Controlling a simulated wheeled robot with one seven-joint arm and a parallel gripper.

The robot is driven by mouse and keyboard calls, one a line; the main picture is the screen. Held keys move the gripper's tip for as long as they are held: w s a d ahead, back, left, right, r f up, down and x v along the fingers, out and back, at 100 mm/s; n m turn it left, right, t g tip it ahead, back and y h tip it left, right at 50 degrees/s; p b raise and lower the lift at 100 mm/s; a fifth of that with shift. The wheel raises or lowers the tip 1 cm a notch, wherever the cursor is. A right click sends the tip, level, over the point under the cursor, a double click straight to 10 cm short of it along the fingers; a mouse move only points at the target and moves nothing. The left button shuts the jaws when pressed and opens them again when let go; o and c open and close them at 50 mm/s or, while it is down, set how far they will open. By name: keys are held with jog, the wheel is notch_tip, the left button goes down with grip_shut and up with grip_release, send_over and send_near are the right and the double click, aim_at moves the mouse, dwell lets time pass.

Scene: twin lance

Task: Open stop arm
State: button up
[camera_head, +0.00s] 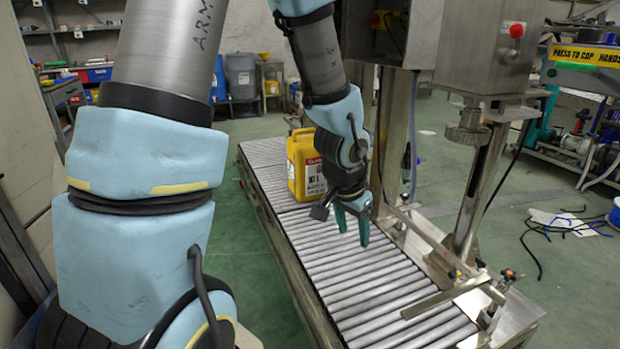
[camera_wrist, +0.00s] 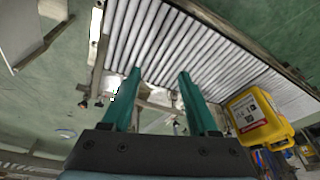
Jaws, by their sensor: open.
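The stop arm (camera_head: 437,301) is a flat metal bar near the close end of the roller conveyor (camera_head: 375,295). It reaches from the right rail out over the rollers. My gripper (camera_head: 352,228) hangs over the middle of the rollers, farther up the conveyor than the bar and apart from it. Its two green fingers are spread and empty. The wrist view also shows the open gripper (camera_wrist: 159,74), with the rollers (camera_wrist: 150,40) beyond the fingers. Metal rail parts show behind the fingers there, but I cannot tell which is the stop arm.
A yellow jug (camera_head: 303,165) stands upright on the conveyor behind my gripper; it also shows in the wrist view (camera_wrist: 250,112). A metal filling machine (camera_head: 485,45) with posts and a red button (camera_head: 516,31) stands along the right side. Small knobs (camera_head: 508,275) stick up by the right rail.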

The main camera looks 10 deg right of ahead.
jog(key=a+r+n+y, duration=0.1)
jog(key=a+r+n, duration=0.15)
jog(key=a, duration=0.55)
jog(key=s+a+r+n, duration=0.1)
jog(key=a+n, duration=0.3)
jog(key=a, duration=0.3)
jog(key=a+r+n+y, duration=0.1)
jog(key=a+r+n, duration=0.15)
jog(key=a, duration=0.55)
jog(key=w+p+v, duration=0.2)
jog(key=p+v, duration=1)
jog(key=p, duration=0.1)
jog(key=shift+w+d+r+n+g, duration=0.15)
jog(key=shift+w+r+n+g, duration=0.2)
jog(key=shift+r, duration=0.2)
jog(key=shift+s, duration=0.1)
